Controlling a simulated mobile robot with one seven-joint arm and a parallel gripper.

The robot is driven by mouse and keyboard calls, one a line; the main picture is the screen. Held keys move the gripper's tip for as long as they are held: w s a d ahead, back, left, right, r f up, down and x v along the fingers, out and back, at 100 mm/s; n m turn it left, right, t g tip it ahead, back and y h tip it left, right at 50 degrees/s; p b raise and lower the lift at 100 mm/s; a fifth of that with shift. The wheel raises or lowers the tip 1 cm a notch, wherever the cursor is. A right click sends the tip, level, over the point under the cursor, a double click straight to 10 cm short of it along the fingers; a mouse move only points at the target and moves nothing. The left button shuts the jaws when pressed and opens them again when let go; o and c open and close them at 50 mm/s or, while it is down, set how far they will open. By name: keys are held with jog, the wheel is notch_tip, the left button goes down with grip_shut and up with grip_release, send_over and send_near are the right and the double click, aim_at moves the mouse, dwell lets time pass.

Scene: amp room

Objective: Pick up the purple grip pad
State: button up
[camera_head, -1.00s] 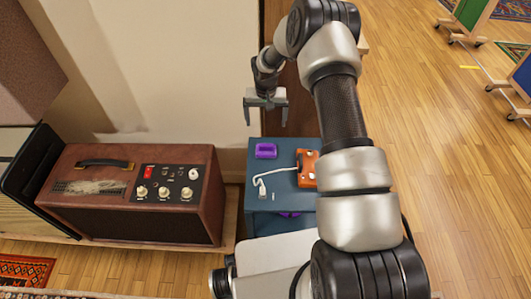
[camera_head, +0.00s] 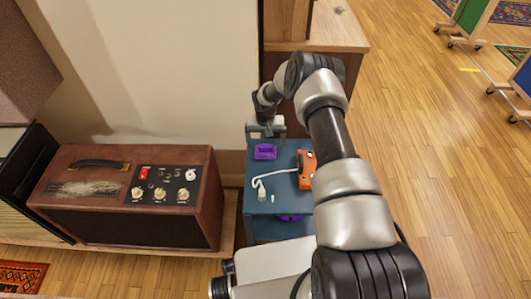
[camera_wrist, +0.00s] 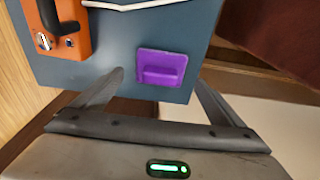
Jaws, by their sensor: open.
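The purple grip pad (camera_head: 265,152) lies on the blue stand top (camera_head: 290,160), near its back left edge. It has a raised bar and also shows in the wrist view (camera_wrist: 161,68). My gripper (camera_head: 265,134) is open and empty, at the stand's back edge just behind the pad. In the wrist view, the two fingers (camera_wrist: 162,82) are spread to either side of the pad, apart from it.
An orange pedal (camera_head: 306,170) with a white cable (camera_head: 275,174) sits right of the pad. A small white item (camera_head: 262,194) lies in front. Another purple thing (camera_head: 290,217) shows lower on the stand. A brown amplifier (camera_head: 130,215) stands left; a pale wall rises behind.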

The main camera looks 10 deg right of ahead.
aim_at(265, 146)
notch_tip(265, 146, down, 4)
jog(key=shift+w+r+b, duration=0.1)
jog(key=shift+r+b, duration=0.05)
jog(key=shift+b, duration=0.35)
jog(key=c, duration=1.2)
notch_tip(265, 146, up, 10)
jog(key=p, duration=0.3)
